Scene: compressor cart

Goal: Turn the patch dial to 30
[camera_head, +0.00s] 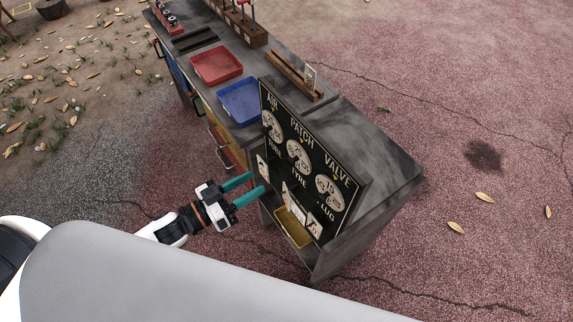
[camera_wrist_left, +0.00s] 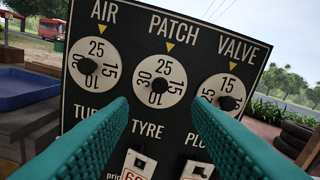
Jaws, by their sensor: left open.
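The black panel (camera_head: 267,100) bears three pale dials under the words AIR, PATCH and VALVE. The patch dial (camera_head: 298,157) is the middle one. My left gripper (camera_head: 257,184) is open and empty, left of the panel and apart from the patch dial. In the wrist view its teal fingers frame the space just below the dial. My right gripper is not in view.
The air dial (camera_wrist_left: 89,67) and valve dial (camera_wrist_left: 228,84) flank the patch dial closely. Below the panel is a yellow tray (camera_head: 293,228). On the cart top stand a blue tray (camera_head: 240,103) and a red tray (camera_head: 216,65). Open ground lies right of the cart.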

